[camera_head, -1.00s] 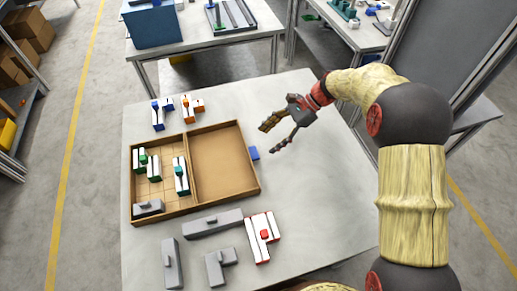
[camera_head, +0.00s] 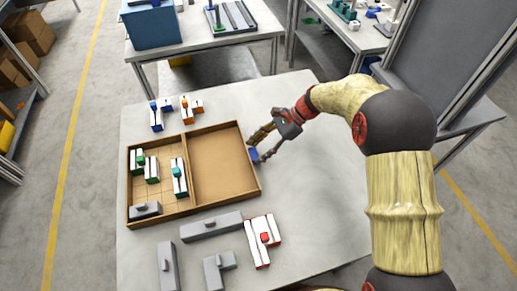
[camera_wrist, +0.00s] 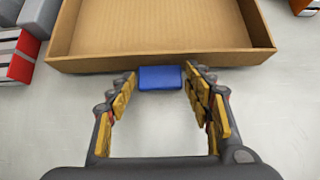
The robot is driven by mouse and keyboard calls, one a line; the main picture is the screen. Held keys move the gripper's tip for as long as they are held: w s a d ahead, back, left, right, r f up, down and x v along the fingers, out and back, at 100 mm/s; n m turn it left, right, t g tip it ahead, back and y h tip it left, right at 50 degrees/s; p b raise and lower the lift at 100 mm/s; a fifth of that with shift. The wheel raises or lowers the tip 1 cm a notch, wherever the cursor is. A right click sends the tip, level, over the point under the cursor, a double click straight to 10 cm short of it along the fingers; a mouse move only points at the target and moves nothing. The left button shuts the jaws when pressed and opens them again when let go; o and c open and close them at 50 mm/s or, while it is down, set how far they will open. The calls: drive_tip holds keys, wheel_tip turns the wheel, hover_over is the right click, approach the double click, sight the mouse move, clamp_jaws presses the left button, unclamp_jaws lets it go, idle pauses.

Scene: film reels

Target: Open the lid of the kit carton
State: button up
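The kit carton (camera_head: 160,218) is a brown cardboard box in two halves on the pale table. Its left half has a grid floor with several pieces in it. The right half, which looks like the lid (camera_head: 222,163), lies open and flat beside it, hollow side up and empty. A blue tab (camera_head: 253,154) sticks out from the lid's outer right edge; it also shows in the wrist view (camera_wrist: 161,78). My gripper (camera_head: 257,150) is open at the tab, with one finger on each side. In the wrist view (camera_wrist: 161,85) small gaps seem to remain between fingers and tab.
Blue-and-white (camera_head: 158,114) and orange-and-white (camera_head: 190,107) pieces lie behind the carton. Grey blocks (camera_head: 212,226) and a red-and-white piece (camera_head: 262,240) lie in front. The table right of the lid is clear. A grey panel (camera_head: 445,60) stands at the far right.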

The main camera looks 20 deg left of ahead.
clamp_jaws()
idle(0.5)
drive_tip(key=shift+t+h, duration=0.7)
drive_tip(key=shift+h, duration=0.1)
drive_tip(key=r+p, duration=0.2)
drive_tip(key=p, duration=0.2)
drive_tip(key=r+p, duration=0.3)
drive_tip(key=shift+s+a+r+p, duration=0.2)
drive_tip(key=shift+p, duration=0.15)
drive_tip(key=r+p, duration=0.3)
drive_tip(key=shift+s+a, duration=0.25)
drive_tip(key=shift+a, duration=0.1)
drive_tip(key=shift+o, duration=2.1)
unclamp_jaws()
drive_tip(key=v, duration=1.2)
drive_tip(key=shift+a, duration=0.15)
drive_tip(key=shift+s+r, duration=0.1)
